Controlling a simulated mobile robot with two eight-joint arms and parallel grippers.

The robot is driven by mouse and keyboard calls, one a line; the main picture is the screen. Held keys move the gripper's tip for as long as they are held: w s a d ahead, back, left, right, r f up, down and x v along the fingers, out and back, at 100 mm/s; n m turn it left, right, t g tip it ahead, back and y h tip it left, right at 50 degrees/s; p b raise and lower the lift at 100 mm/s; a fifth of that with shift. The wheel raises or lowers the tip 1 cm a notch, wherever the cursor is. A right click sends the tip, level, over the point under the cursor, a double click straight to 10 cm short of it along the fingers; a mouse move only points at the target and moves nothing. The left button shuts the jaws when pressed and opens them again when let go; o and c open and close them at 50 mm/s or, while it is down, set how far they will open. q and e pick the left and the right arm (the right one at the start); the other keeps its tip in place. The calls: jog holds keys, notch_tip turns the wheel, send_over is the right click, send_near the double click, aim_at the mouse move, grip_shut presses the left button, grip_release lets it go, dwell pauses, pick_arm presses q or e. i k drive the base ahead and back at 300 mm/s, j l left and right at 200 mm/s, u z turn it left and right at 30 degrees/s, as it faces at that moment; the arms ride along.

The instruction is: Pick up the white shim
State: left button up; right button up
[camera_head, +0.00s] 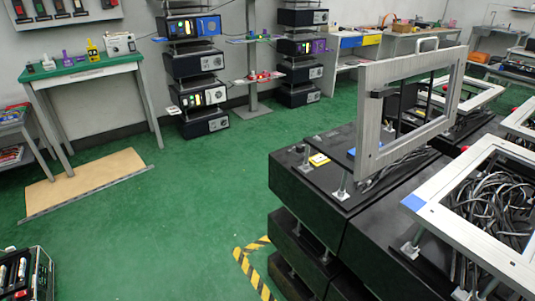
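I cannot single out a white shim in the head view; small pale items at this distance are too small to tell apart. Neither my left nor my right gripper shows in this view.
Black fixture blocks (312,184) stand at the right, with an upright grey frame (366,125) and a flat white frame (440,222). A green-topped table (85,71) is at the left. A tan board (85,184) lies on the floor. The green floor (190,195) between is clear.

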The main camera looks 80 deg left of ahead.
aim_at(320, 158)
jog(key=u, duration=2.05)
jog(key=i+j, duration=0.2)
